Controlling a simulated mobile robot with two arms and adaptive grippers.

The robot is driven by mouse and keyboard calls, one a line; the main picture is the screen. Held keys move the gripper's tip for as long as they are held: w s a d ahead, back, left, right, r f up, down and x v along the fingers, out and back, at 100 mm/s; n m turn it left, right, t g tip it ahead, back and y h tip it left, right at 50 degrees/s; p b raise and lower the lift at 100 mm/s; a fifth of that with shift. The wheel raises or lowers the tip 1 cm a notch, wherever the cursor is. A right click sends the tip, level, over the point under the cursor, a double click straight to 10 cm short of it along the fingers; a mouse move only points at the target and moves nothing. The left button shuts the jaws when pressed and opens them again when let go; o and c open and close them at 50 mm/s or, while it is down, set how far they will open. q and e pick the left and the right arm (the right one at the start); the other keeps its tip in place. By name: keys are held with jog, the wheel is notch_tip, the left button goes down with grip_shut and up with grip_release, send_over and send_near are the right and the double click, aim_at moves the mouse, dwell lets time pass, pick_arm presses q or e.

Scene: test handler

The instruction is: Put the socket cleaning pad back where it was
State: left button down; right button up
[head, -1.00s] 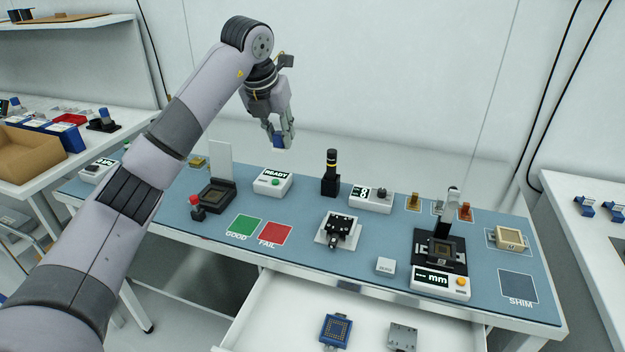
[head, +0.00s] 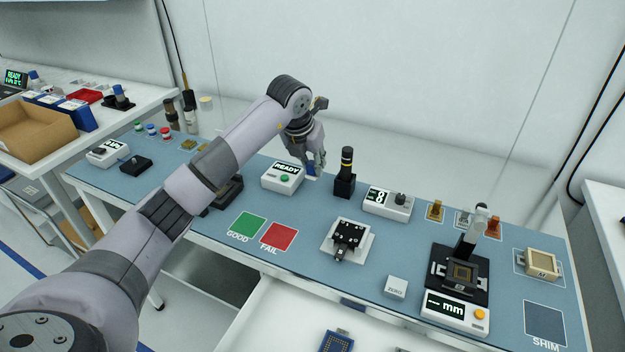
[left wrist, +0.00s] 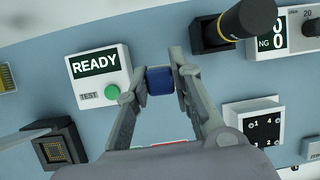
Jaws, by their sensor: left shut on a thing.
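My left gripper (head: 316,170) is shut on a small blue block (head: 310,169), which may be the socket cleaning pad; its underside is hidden. In the left wrist view, the block (left wrist: 160,80) sits between the two fingertips, beside the READY tester box (left wrist: 98,76). In the head view, the gripper is at the back of the blue bench mat, between the READY box (head: 283,177) and a black cylinder on a block (head: 345,173). I cannot tell whether the block touches the mat. A dark socket fixture (left wrist: 58,148) shows in the left wrist view. My right gripper is not in view.
Green GOOD (head: 247,226) and red FAIL (head: 279,236) squares are bare. A black clamp on a white plate (head: 347,238), a counter box (head: 387,203) and a mm gauge (head: 456,309) stand to the right. An open drawer (head: 270,320) juts out in front.

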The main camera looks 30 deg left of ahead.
aim_at(311, 178)
pick_arm(q)
jog(key=shift+f, duration=0.8)
notch_tip(311, 178, down, 4)
jog(key=shift+f+p, duration=0.1)
jog(key=shift+p, duration=0.2)
jog(key=shift+f, duration=0.1)
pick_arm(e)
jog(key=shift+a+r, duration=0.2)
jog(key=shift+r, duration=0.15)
pick_arm(q)
jog(key=shift+f, duration=0.1)
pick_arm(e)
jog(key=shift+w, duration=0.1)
pick_arm(q)
jog(key=c, duration=1.4)
grip_release()
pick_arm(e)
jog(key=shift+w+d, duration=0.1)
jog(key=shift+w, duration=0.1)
